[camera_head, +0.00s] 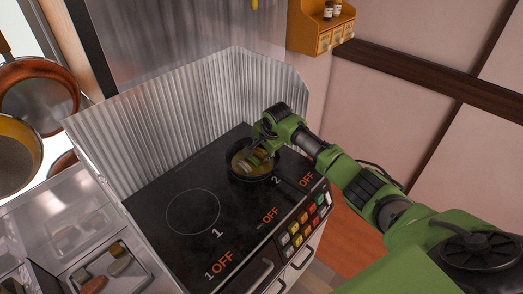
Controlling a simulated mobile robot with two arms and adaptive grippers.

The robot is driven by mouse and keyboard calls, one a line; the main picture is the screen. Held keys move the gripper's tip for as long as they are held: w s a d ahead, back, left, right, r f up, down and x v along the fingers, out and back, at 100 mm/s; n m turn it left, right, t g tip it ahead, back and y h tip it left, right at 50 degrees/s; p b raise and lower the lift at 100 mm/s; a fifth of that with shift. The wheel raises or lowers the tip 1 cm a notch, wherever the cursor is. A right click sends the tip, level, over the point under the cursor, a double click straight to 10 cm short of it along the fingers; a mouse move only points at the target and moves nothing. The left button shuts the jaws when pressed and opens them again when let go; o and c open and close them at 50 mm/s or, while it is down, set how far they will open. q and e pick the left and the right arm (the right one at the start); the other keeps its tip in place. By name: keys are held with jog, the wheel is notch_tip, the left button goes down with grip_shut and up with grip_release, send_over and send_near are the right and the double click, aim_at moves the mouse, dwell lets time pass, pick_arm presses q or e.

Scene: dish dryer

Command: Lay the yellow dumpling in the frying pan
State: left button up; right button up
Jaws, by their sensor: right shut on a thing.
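The frying pan (251,179) is small and dark-rimmed and sits on the back right burner of the black stove. My right gripper (257,157) reaches in from the right and is low over the pan, its fingers pointing down into it. It is shut on a small yellowish thing, which I take for the yellow dumpling; the fingers and the pan's amber interior make its outline hard to see. I cannot tell whether it touches the pan's bottom. My left gripper is out of view.
The stove top (165,235) has a free front left burner. A corrugated metal guard (170,135) stands behind and beside it. A metal tray (140,262) with several dumpling-like pieces is at lower left. Pans (40,95) hang at far left; a spice shelf (318,43) is on the wall.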

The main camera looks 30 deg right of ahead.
jog(key=shift+s+f, duration=0.2)
jog(key=shift+f, duration=0.35)
jog(key=o, duration=1.3)
jog(key=shift+f, duration=0.1)
jog(key=shift+c, duration=0.2)
jog(key=shift+w+f, duration=0.1)
jog(key=shift+r, duration=0.2)
jog(key=shift+w+r, duration=0.1)
jog(key=shift+r, duration=0.05)
jog(key=v, duration=1.3)
jog(key=shift+w, duration=0.25)
